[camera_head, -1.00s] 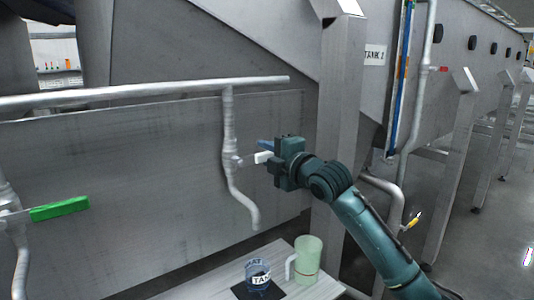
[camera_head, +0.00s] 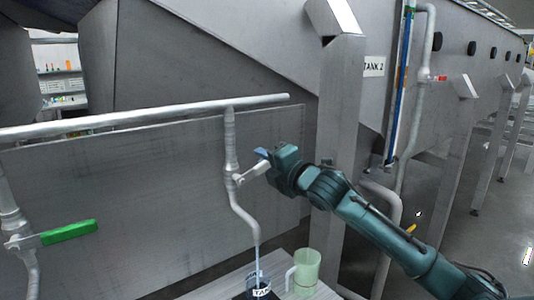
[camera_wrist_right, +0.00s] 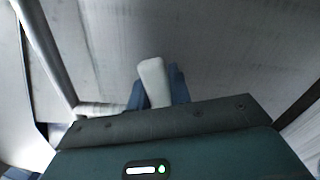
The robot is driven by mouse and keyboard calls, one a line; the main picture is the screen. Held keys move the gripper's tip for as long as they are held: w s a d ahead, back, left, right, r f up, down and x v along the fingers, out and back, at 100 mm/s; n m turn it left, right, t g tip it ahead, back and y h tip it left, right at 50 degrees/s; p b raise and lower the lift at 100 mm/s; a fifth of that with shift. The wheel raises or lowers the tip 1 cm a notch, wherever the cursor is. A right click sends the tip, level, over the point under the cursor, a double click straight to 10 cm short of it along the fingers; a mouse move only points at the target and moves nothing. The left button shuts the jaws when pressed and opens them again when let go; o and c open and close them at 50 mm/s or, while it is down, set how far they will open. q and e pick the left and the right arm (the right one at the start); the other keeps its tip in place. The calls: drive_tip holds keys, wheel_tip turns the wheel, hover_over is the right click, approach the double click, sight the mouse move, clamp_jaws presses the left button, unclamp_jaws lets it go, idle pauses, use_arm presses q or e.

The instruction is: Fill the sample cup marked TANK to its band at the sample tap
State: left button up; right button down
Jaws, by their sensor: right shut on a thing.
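The sample tap (camera_head: 231,160) hangs from a horizontal pipe and ends in a bent spout. My right gripper (camera_head: 265,158) is shut on its white lever (camera_head: 250,173), which slants up to the right. The lever (camera_wrist_right: 154,82) also shows between the blue fingers in the right wrist view. A thin stream of water (camera_head: 258,258) runs from the spout into the clear cup (camera_head: 261,292) marked with letters that read TAN. The cup stands upright below the spout, cut by the lower picture edge. Its level and band cannot be made out. My left gripper is out of view.
A pale green jug (camera_head: 308,268) stands close to the right of the cup on the light bench (camera_head: 217,290). Another tap with a green lever (camera_head: 69,231) is at the left. A steel post (camera_head: 340,130) rises behind my right arm.

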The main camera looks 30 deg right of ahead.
drive_tip(key=shift+a+r+n+p, duration=0.15)
drive_tip(key=shift+r+n+p, duration=0.45)
drive_tip(key=shift+r+n, duration=0.1)
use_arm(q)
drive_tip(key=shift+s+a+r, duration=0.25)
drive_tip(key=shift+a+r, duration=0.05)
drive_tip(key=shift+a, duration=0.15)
use_arm(e)
drive_tip(key=shift+f, duration=0.1)
drive_tip(key=c, duration=1.3)
unclamp_jaws()
drive_tip(key=shift+s, duration=0.1)
use_arm(q)
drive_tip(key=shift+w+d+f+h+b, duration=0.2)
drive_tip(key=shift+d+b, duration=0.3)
drive_tip(key=shift+b, duration=0.75)
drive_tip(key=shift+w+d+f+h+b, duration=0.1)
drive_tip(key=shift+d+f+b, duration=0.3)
drive_tip(key=shift+b, duration=0.85)
use_arm(e)
drive_tip(key=shift+s+d, duration=0.15)
drive_tip(key=shift+s, duration=2)
drive_tip(key=shift+s+d, duration=0.15)
drive_tip(key=shift+s, duration=2.05)
drive_tip(key=shift+s+d, duration=0.15)
drive_tip(key=shift+s, duration=2)
